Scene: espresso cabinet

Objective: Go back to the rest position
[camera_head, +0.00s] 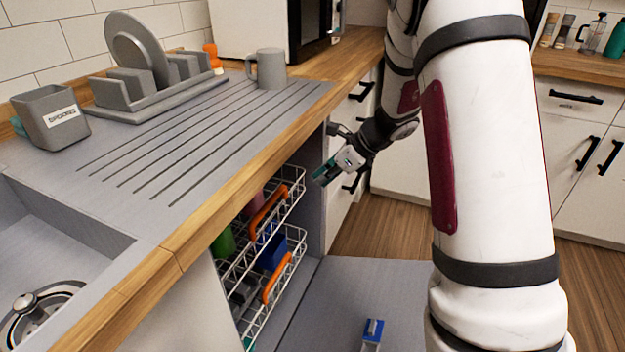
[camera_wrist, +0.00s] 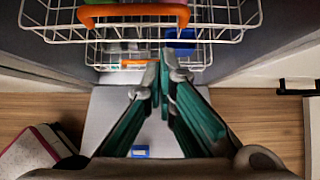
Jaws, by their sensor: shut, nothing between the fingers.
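My gripper (camera_head: 322,180) is at the end of my bent arm, in front of the open cabinet below the counter. It also shows in the wrist view (camera_wrist: 164,68), with its two green-sided fingers together and nothing between them. In the head view it is just right of the upper wire rack (camera_head: 292,196) with its orange handle (camera_head: 268,212). In the wrist view the orange handle (camera_wrist: 134,14) is beyond the fingertips, and I see no contact. My large white arm link covers the right middle of the head view.
The lower rack's orange handle (camera_head: 277,278) also juts out. A grey lowered door (camera_head: 345,300) lies open in front, with a small blue-and-white item (camera_head: 373,330) on it. The counter holds a grey mug (camera_head: 271,70) and a plate rack (camera_head: 150,90). Drawers stand right of the cabinet.

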